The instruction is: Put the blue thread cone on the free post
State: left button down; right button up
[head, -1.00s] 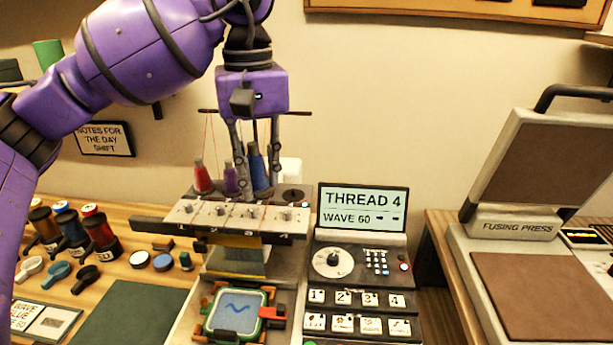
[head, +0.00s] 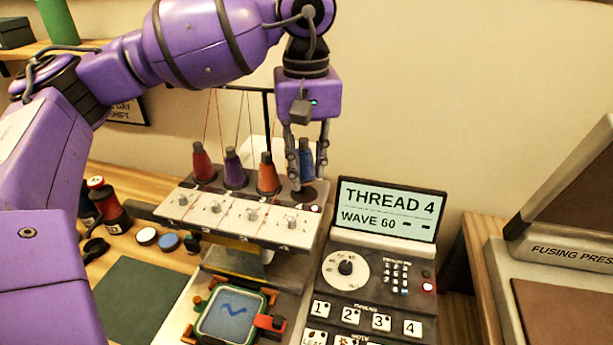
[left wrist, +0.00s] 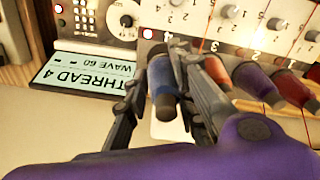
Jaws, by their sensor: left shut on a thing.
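The blue thread cone (head: 307,160) is upright between the fingers of my left gripper (head: 308,173), which is shut on it. It is at the right end of the cone row, over the dark round base (head: 303,196) of the fourth position. Its lower end appears slightly above that base; the fingers partly hide it and the post. In the left wrist view, the blue cone (left wrist: 161,78) lies between both fingers (left wrist: 158,85), near the label 4. Red (head: 201,163), purple (head: 234,170) and orange (head: 267,175) cones stand to its left. My right gripper is out of view.
The orange cone is close beside my left gripper. A thread stand (head: 268,115) rises behind the row. The display (head: 388,208) reading THREAD 4, WAVE 60 stands to the right. A hoop (head: 265,293) lies in front, and a fusing press (head: 560,250) is far right.

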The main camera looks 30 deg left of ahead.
aim_at(307, 139)
pick_arm(q)
jog(key=shift+f, duration=1.7)
jog(key=shift+f, duration=0.3)
jog(key=c, duration=1.5)
grip_release()
jog(key=shift+r, duration=0.1)
jog(key=shift+o, duration=0.2)
notch_tip(307, 139, up, 12)
jog(key=shift+r, duration=0.25)
